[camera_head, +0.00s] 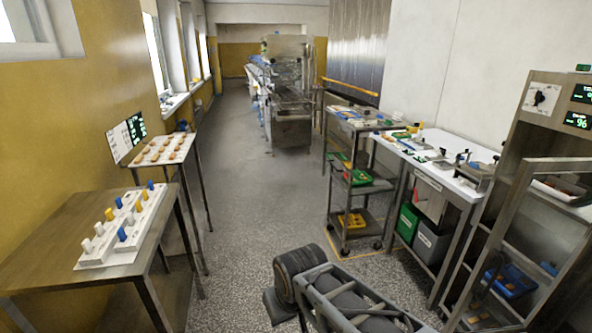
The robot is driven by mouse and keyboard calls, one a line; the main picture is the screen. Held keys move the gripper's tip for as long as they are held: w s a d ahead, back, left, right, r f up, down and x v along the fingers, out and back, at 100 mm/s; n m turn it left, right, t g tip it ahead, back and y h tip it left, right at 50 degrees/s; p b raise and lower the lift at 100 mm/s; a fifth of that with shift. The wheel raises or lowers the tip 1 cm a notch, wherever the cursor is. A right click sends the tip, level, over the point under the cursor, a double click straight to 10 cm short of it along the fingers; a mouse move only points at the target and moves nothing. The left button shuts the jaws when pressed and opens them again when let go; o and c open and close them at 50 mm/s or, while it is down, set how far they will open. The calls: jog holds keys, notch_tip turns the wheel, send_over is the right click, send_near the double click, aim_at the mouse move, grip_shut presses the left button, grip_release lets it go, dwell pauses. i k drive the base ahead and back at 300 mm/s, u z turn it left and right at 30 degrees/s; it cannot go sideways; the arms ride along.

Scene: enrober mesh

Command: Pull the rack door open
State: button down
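The rack (545,88) stands at the right edge, a tall brown cabinet with shelves and a dial and green displays on its upper panel. A grey-brown door frame (506,205) stands in front of its shelves, and the shelves show through it. The door's right side and bottom are cut off by the picture edge. My arm crosses the bottom middle, left of the rack and apart from the door in the picture. My gripper is not in view.
A white-topped workbench (428,160) with bins below stands left of the rack, beside a tool trolley (350,188). A wooden table (50,246) with a white block of coloured pegs (105,252) is at left. The grey floor (245,195) between is clear.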

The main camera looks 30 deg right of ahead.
aim_at(528, 166)
jog(key=z, duration=0.3)
jog(key=i, duration=1.5)
jog(key=z, duration=1.65)
jog(key=i, duration=1.05)
jog(key=z, duration=0.9)
